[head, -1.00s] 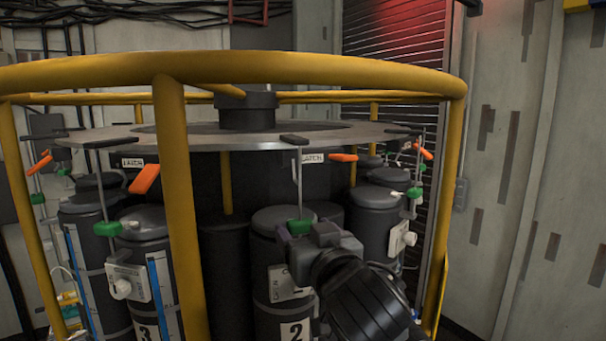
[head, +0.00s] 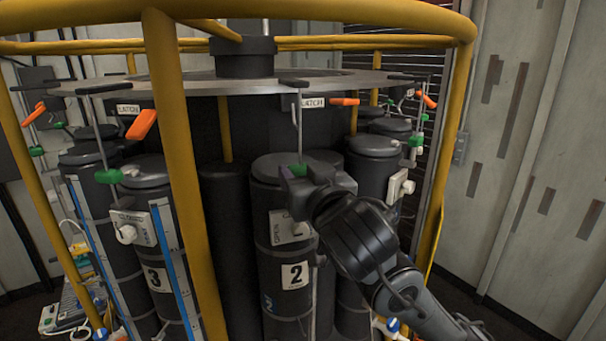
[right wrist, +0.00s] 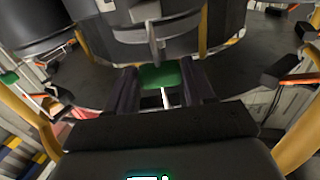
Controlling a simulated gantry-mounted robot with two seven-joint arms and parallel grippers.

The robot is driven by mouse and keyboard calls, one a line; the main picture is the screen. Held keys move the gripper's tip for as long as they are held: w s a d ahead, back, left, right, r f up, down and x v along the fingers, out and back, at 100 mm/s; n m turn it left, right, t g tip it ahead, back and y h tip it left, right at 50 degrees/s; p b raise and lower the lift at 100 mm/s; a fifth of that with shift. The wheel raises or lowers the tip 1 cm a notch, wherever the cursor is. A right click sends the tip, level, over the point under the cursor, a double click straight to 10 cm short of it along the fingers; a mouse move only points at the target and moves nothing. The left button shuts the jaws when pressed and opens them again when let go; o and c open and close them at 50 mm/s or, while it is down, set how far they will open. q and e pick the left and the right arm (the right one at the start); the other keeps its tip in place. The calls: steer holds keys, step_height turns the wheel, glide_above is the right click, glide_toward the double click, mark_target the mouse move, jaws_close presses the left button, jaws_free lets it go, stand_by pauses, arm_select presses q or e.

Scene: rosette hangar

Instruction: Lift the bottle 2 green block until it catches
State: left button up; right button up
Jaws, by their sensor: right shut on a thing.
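Bottle 2 (head: 292,276) is a dark cylinder with a white "2" label, upright in the rack. Its green block (head: 298,169) hangs on a thin vertical rod (head: 299,130) below the grey ring plate (head: 230,88), in front of the bottle's top. My right gripper (head: 299,180) is shut on the green block and hides part of it. In the right wrist view the green block (right wrist: 160,76) sits between the two dark fingers. The block is well below the plate. My left gripper is in neither current view.
A yellow cage rail (head: 320,16) with posts (head: 178,150) surrounds the rack. An orange handle (head: 345,101) and a latch label (head: 313,102) are by the plate above bottle 2. Bottle 3 (head: 152,255), with its own green block (head: 108,176), stands left.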

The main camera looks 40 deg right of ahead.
mark_target(300, 119)
steer(key=shift+c, duration=0.9)
steer(key=shift+r, duration=0.1)
steer(key=shift+r, duration=0.1)
step_height(300, 119, up, 9)
steer(key=p, duration=0.7)
steer(key=o, duration=1.2)
steer(key=shift+s, duration=0.15)
